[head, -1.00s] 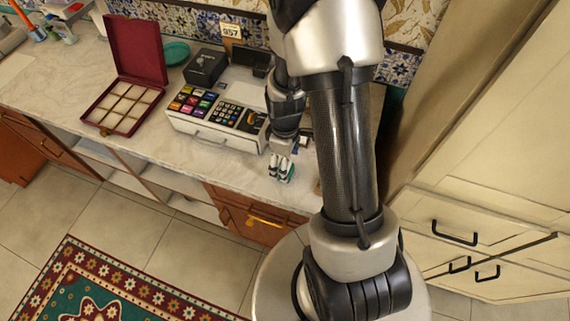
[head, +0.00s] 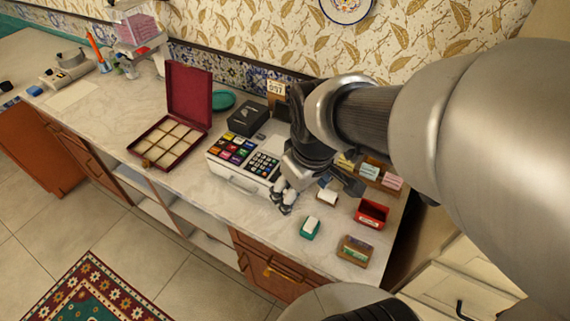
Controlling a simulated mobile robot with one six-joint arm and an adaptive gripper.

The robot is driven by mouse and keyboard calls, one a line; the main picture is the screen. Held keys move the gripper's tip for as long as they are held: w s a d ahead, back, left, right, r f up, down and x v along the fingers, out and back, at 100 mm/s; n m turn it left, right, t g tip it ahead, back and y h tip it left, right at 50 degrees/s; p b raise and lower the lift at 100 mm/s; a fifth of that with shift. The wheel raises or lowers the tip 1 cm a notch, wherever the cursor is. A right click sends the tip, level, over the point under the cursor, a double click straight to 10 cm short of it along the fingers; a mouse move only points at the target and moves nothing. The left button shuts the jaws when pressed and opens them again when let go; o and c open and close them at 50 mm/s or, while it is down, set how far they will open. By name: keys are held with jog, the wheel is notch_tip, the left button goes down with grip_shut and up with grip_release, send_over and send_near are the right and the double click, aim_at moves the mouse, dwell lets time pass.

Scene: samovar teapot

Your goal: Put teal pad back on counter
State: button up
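A small teal pad (head: 310,229) with a white top sits on the pale counter (head: 330,263), near its front edge. My gripper (head: 281,203) is to the left of the pad, just in front of the white cash drawer unit. Its two silver fingertips look a little apart, with nothing visible between them. The gripper and the pad look separate in this view. How high the fingertips are above the counter is hard to tell.
A red box (head: 371,213) and a brown box (head: 355,250) stand right of the teal pad. A small white-topped block (head: 327,196) is behind it. The keypad unit (head: 240,160), black box (head: 248,118) and open maroon case (head: 170,143) stand left.

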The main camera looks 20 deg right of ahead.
jog(key=s+a+r+m+t, duration=0.2)
jog(key=s+a+r+m, duration=0.1)
jog(key=s+r, duration=0.3)
jog(key=shift+s+a+r, duration=0.15)
jog(key=shift+s+a, duration=0.25)
jog(key=shift+s, duration=0.85)
jog(key=shift+f+b, duration=1.2)
